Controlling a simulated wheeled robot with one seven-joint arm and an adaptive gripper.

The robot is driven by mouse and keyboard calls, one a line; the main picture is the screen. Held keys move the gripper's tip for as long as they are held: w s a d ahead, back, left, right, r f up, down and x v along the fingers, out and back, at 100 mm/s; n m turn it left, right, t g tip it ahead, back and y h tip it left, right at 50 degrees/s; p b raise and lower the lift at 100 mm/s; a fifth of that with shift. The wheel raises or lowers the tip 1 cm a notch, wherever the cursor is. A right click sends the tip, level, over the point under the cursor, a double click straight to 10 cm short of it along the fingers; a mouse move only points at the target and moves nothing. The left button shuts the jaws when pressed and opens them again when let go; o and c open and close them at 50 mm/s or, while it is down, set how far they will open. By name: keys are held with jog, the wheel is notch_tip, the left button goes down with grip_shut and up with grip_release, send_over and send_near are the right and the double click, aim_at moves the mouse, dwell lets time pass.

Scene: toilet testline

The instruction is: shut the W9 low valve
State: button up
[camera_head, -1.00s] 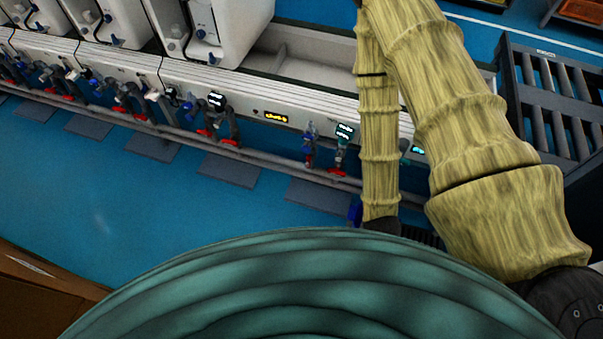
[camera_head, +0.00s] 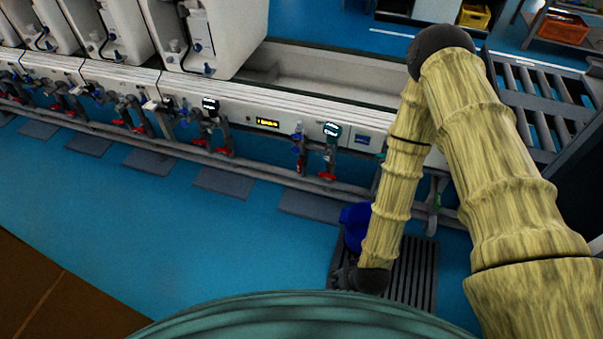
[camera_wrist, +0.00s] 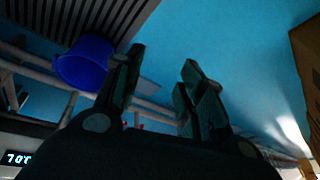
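Several valves line the white testline bench in the head view, with red handles low and blue ones higher. One pair near the middle has a blue-handled valve (camera_head: 298,138) and a red low handle (camera_head: 326,176) under a small lit display (camera_head: 332,129). Another red low handle (camera_head: 224,151) sits further left. No W9 label is readable, so I cannot tell which valve it is. My gripper (camera_wrist: 163,62) is open and empty in the wrist view, over blue floor, with pipes beyond.
A blue bucket (camera_wrist: 85,62) stands by a dark slatted grate (camera_wrist: 70,22); the bucket also shows behind my arm in the head view (camera_head: 354,222). A grey rail (camera_head: 250,172) runs along the bench front. Blue floor in front is mostly clear. A roller rack (camera_head: 540,100) stands right.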

jog(key=w+a+f+t+y+b, duration=0.1)
jog(key=w+a+f+t+b, duration=0.3)
jog(key=w+a+f+b, duration=0.6)
jog(key=m+t+h+b, duration=0.5)
jog(key=t+h+b, duration=0.4)
jog(key=b, duration=1.6)
send_near(299, 166)
jog(key=shift+t+y, duration=0.3)
jog(key=shift+t, duration=0.1)
jog(key=b+x, duration=0.1)
jog(key=x, duration=0.2)
jog(key=b+x, duration=0.1)
jog(key=x, duration=0.2)
jog(key=b+x, duration=0.2)
jog(key=x, duration=0.1)
jog(key=shift+w+d+f, duration=0.2)
jog(key=shift+f, duration=0.15)
jog(key=shift+w+d+r+b, duration=0.2)
jog(key=shift+w+b, duration=0.1)
jog(key=shift+w, duration=0.45)
grip_shut()
